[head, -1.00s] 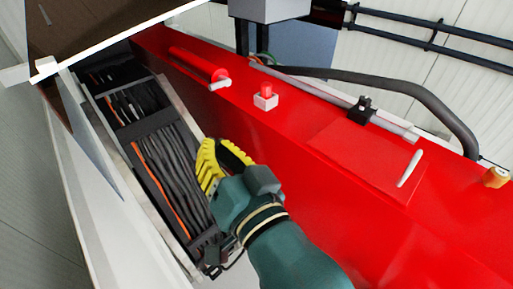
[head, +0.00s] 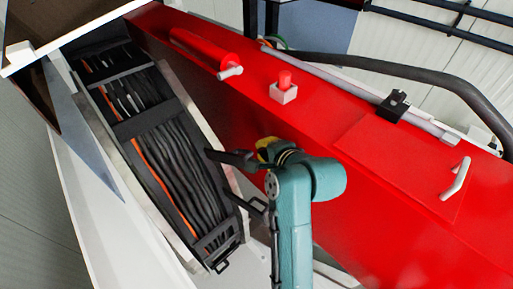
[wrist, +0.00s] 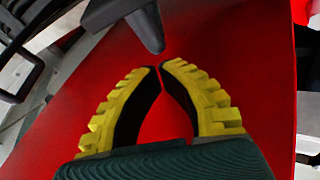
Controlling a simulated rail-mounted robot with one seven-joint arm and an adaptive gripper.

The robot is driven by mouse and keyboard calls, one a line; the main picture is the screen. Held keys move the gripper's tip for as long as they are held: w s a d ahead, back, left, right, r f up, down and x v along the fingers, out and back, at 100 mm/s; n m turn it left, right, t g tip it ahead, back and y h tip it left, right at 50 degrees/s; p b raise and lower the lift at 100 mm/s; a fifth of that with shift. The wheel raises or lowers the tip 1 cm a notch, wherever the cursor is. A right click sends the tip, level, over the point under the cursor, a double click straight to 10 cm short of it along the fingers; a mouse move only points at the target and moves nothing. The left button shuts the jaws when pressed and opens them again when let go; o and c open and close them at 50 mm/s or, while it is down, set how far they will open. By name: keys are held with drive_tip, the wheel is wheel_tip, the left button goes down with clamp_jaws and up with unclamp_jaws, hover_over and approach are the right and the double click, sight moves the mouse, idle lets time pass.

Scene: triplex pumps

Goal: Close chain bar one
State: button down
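A cable chain (head: 188,160) with black crossbars over black and orange cables lies left of the red machine in the head view. A dark bar (head: 231,157) sticks out from its right side towards my gripper (head: 267,148); which bar is chain bar one I cannot tell. In the wrist view, the rounded end of a dark grey bar (wrist: 146,30) stands just beyond the fingertips. My gripper's yellow fingers (wrist: 161,67) have their tips almost together, with nothing between them. I cannot tell whether they touch the bar. In the head view my arm hides most of the fingers.
The red machine body (head: 400,180) fills the right, with a red button on a white box (head: 284,92) and a white handle (head: 456,179). A black loop (head: 216,266) projects at the chain's lower end. A white panel edge (head: 75,175) bounds the left.

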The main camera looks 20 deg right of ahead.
drive_tip(key=shift+a+p, duration=0.35)
drive_tip(key=shift+a, duration=0.6)
drive_tip(key=shift+s, duration=0.1)
